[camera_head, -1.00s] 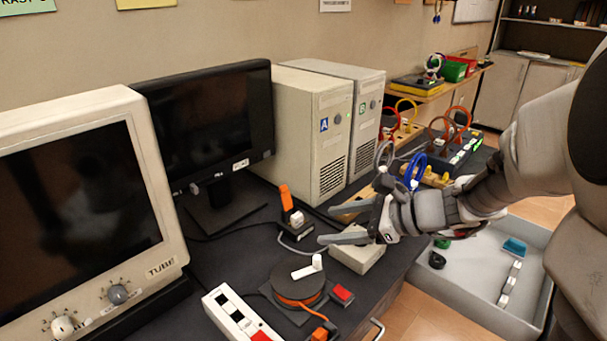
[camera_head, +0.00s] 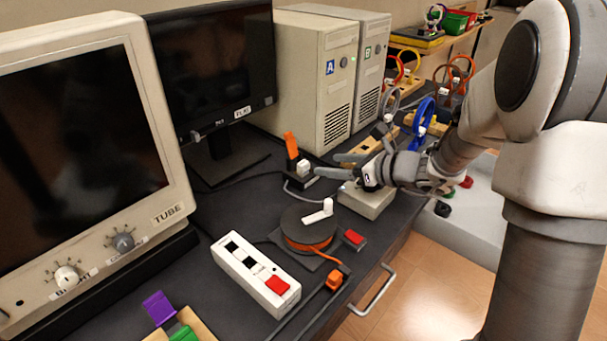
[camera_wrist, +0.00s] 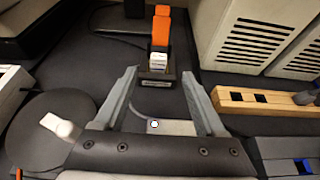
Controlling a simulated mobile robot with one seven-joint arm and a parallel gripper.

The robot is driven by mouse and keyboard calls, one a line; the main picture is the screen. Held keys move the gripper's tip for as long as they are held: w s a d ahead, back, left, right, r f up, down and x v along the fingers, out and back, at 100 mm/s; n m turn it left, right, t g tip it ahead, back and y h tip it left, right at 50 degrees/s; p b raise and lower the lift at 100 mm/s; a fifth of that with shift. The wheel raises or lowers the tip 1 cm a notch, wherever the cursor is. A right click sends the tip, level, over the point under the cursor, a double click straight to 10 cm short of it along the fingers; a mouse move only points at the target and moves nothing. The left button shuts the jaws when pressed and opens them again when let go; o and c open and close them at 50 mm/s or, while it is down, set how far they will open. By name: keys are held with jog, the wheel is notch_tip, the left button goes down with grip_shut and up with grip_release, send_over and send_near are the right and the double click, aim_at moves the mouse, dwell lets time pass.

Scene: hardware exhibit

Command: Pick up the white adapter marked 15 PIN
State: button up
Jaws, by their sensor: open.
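A small white block-shaped piece (camera_head: 304,167), seemingly the adapter, sits on a dark stand (camera_wrist: 157,77) beside an upright orange piece (camera_head: 291,146). The white piece also shows in the wrist view (camera_wrist: 158,61), in front of the orange piece; its marking is too small to read. My gripper (camera_head: 326,166) is open and empty, its fingers pointing toward the stand from the right. In the wrist view, my gripper (camera_wrist: 159,74) has its two fingertips on either side of the stand, with the white piece just beyond them.
A light grey box (camera_head: 367,200) with a cable lies under my gripper. A dark round reel (camera_head: 299,232) and a white power strip (camera_head: 256,272) are nearer the front. Two computer towers (camera_head: 312,90) and a monitor (camera_head: 218,80) stand behind. A wooden block (camera_wrist: 262,100) lies to the right.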

aim_at(306, 165)
jog(key=x, duration=0.3)
jog(key=shift+f, duration=0.1)
jog(key=b+x, duration=0.1)
jog(key=x, duration=0.1)
jog(key=b+x, duration=0.1)
jog(key=x, duration=0.1)
jog(key=shift+a+f, duration=0.2)
jog(key=shift+f, duration=0.2)
jog(key=shift+w+a, duration=0.25)
jog(key=shift+a, duration=0.05)
grip_shut()
